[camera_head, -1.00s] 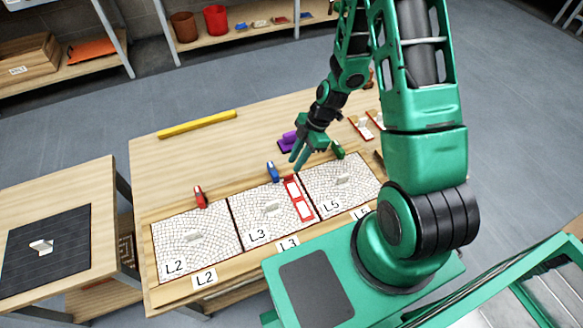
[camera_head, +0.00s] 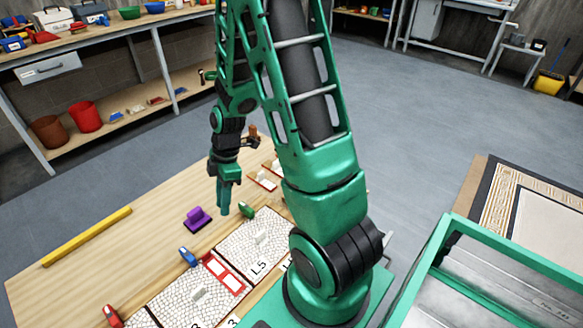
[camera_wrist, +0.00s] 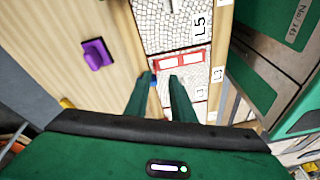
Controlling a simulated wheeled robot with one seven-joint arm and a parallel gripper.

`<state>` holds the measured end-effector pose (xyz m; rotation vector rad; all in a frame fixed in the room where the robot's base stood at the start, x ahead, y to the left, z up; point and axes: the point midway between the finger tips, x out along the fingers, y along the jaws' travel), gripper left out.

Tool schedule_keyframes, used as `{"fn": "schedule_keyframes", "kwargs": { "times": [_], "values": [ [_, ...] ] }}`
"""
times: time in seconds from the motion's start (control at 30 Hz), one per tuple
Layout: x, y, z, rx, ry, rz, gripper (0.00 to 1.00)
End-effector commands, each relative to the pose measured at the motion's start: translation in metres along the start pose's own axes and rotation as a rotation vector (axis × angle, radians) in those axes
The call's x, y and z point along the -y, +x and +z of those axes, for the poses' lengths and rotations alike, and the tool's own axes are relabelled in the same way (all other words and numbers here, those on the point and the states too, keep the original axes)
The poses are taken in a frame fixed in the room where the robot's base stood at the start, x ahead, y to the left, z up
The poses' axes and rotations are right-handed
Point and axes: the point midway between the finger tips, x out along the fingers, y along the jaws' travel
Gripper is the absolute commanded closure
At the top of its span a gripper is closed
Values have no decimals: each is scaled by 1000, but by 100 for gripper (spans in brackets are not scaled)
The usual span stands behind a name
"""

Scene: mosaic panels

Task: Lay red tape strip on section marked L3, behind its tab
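The red tape strip (camera_head: 225,272), a red frame with white patches, lies flat along the L5-side edge of the L3 section (camera_head: 172,308). It also shows in the wrist view (camera_wrist: 180,61). The blue tab (camera_head: 188,257) stands at the section's far edge, near the strip's far end; in the wrist view my finger partly hides it. A pale handle (camera_head: 199,293) stands on L3. My gripper (camera_head: 224,212) points down, apart from the strip, between the purple block and the green tab. In the wrist view its fingers (camera_wrist: 163,84) are apart with nothing held between them.
The L5 section (camera_head: 240,238) adjoins L3, with a green tab (camera_head: 247,210) at its far edge. A purple block (camera_head: 198,218) and a yellow bar (camera_head: 87,237) lie on the wooden table. A red tab (camera_head: 113,316) stands further left.

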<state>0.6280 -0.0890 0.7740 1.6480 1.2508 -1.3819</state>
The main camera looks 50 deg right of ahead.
Motion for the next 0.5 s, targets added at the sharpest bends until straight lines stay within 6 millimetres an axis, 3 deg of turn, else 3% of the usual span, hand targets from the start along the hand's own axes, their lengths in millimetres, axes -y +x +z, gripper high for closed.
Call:
{"fn": "schedule_keyframes", "kwargs": {
  "times": [0.03, 0.2, 0.5],
  "values": [
    [4, -20, 6, 22, 76, 20, 78],
    [27, -74, 30, 91, 391, 65, 78],
    [89, -154, 68, 144, 985, 173, 78]
  ]
}}
